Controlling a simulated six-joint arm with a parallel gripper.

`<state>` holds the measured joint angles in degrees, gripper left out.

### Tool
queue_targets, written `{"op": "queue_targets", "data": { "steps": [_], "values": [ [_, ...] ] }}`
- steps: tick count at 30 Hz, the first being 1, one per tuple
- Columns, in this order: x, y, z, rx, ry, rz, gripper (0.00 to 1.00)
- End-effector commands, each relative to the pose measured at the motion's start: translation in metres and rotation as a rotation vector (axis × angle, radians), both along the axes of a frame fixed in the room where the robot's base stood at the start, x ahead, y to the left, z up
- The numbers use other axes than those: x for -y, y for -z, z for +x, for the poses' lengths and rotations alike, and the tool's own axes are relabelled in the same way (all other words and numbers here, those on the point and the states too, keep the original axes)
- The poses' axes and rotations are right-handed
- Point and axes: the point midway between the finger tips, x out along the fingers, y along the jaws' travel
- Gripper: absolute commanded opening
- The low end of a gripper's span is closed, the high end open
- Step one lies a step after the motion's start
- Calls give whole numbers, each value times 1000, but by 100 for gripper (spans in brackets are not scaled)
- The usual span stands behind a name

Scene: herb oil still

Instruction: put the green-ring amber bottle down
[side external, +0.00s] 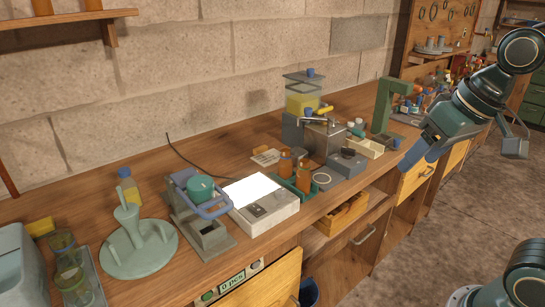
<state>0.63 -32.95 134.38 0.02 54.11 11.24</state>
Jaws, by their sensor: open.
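Two small amber bottles stand upright in and at a dark green tray (315,190) near the middle of the bench: a rear amber bottle (286,163) and a front amber bottle (303,177). Their rings are too small to make out, so I cannot tell which has the green ring. My gripper (416,153) is at the right, over the bench's front edge, well apart from both bottles. It is open, and I see nothing held in it.
A white-topped box (265,214) sits left of the tray. A grey block with a round recess (347,162) stands right of it. A green post (384,105) rises near my gripper. An open drawer (342,213) juts out below. The left front of the bench holds a green stand (138,245).

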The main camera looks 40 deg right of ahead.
Motion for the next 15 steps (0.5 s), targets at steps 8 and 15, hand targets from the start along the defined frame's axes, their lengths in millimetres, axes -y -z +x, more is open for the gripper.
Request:
{"op": "queue_targets", "data": {
  "steps": [8, 15],
  "values": [
    [-2, 20, -37, 57, -162, -75, 61],
    [-3, 24, -42, 64, -191, -88, 61]
  ]
}}
